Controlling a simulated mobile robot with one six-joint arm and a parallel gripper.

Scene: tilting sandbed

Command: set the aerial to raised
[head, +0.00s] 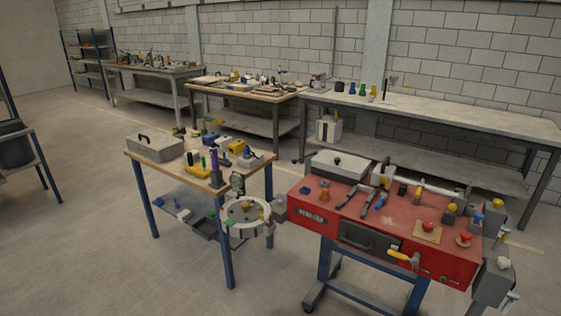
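I cannot pick out the aerial with certainty from this distance. The red workbench (340,214) at the front right carries several fittings. A pale bar (430,186) lies nearly flat along its back edge, running from a bracket (383,174) toward the right corner; I cannot tell whether it is the aerial. A yellow-handled lever (403,257) sticks out from the bench's front. A red knob (428,227) sits on a tan plate on its top. My gripper is not in view.
A wooden-topped table (140,163) with a grey box (155,148) and small tools stands left of the red bench. A round pale tray (262,228) sits between them. Long benches (470,118) line the back wall. The floor at the front left is clear.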

